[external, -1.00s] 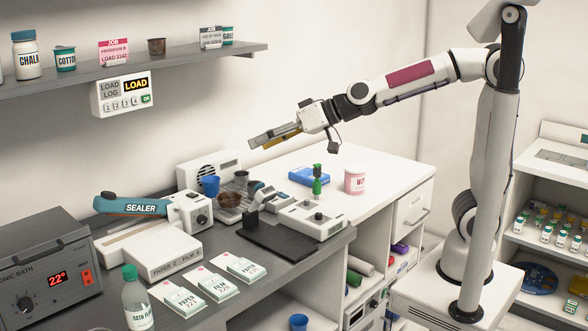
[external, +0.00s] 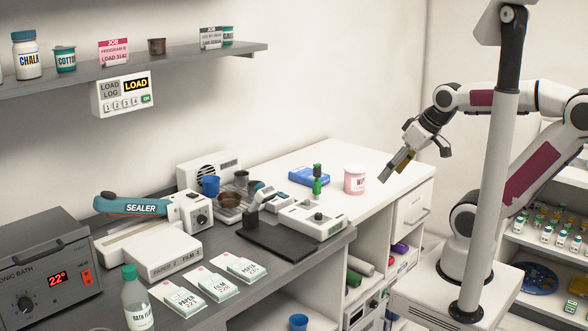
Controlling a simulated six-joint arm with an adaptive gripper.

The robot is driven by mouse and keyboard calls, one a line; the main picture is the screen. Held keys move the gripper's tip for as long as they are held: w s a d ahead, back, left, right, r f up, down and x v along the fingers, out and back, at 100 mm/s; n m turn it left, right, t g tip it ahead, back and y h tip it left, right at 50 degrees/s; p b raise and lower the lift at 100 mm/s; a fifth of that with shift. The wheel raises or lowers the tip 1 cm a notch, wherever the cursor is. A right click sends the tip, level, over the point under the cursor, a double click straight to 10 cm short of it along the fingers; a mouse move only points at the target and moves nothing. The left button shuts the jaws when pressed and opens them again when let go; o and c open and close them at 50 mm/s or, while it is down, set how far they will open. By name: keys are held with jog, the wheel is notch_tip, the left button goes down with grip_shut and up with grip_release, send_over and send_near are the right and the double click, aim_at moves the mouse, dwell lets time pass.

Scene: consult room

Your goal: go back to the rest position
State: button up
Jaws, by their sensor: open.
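My gripper (external: 385,178) is open and empty. It hangs in the air at the right of the external view, fingers angled down and to the left. In the picture it is just right of the pink-labelled tub (external: 354,179) on the white counter, apart from it. The arm is folded back, with its elbow at the far right edge of the view. The fingers are small here, and the gap between them is hard to see.
The grey bench carries a sealer (external: 140,207), pouch packs (external: 215,285) and a bath unit (external: 42,270). A shelf of vials (external: 560,225) stands right.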

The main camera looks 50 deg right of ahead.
jog(key=s+d, duration=0.1)
jog(key=s+d+f, duration=0.1)
jog(key=shift+s+d+f+m+g+h, duration=0.2)
jog(key=shift+s+m+g+h, duration=0.1)
jog(key=shift+s+h, duration=0.1)
